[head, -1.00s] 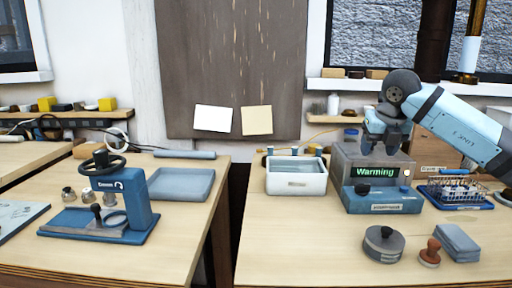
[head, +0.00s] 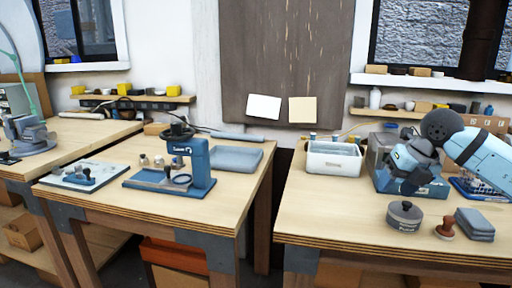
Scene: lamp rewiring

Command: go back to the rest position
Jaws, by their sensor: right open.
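My right gripper (head: 408,180) is at the right, on an arm that comes in from the right edge. It points down in front of the grey and blue heating unit (head: 428,189), over the right bench. It covers most of the unit's front, so its display is hidden. The jaws are open, and I see nothing held between them. My left gripper is not in view.
A white bin (head: 333,160), a round grey tin (head: 404,216), a wooden-handled stamp (head: 445,228) and grey pads (head: 474,223) sit on the right bench. A blue press (head: 190,165) stands on the middle bench. A gap separates these benches.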

